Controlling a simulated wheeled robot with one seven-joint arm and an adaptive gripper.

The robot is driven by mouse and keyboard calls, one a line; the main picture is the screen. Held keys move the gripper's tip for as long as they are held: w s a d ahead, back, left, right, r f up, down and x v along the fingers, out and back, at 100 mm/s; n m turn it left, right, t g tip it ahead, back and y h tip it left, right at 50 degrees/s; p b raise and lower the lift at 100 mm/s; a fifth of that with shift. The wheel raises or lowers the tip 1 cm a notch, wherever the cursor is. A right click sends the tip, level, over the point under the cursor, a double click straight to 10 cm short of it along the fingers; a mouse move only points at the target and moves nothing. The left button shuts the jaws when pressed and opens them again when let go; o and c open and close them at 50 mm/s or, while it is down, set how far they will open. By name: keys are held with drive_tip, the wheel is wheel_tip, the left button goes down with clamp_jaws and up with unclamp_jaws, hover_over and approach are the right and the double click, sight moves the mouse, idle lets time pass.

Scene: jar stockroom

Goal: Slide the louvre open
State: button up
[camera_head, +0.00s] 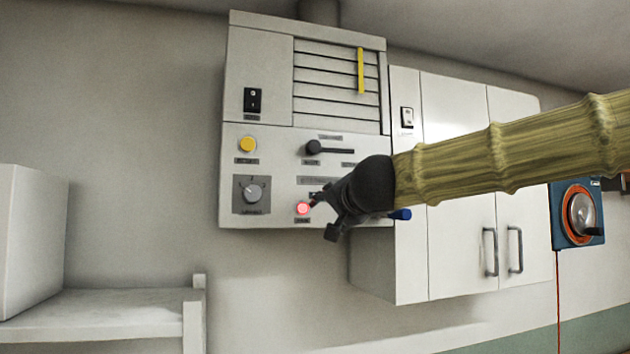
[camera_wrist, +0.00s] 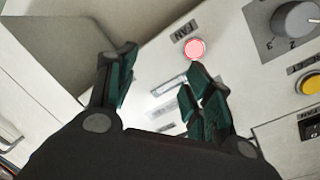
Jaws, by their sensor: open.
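The grey wall unit has a louvre (camera_head: 320,82) of horizontal slats at its upper right, with a yellow vertical strip (camera_head: 361,71) on its right part. Below it, a black slider knob (camera_head: 313,147) sits at the left end of a dark horizontal slot; its small labels are unreadable. My gripper (camera_head: 322,217) is in front of the lower panel, below the slider, beside a lit red button (camera_head: 302,208). In the wrist view my gripper (camera_wrist: 165,78) is open and empty, and the red button (camera_wrist: 194,49), labelled FAN, lies just beyond the fingers. My arm hides the panel's lower right.
A yellow button (camera_head: 247,144), a grey dial (camera_head: 252,194) and a black rocker switch (camera_head: 253,100) are on the unit's left. A blue handle (camera_head: 401,214) sticks out at lower right. White cabinets (camera_head: 460,240) adjoin on the right; a white shelf (camera_head: 95,312) stands at left.

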drive_tip(key=t+y, duration=0.1)
approach(315, 146)
drive_tip(key=shift+p+x, duration=1.75)
drive_tip(key=shift+x, duration=3.15)
clamp_jaws()
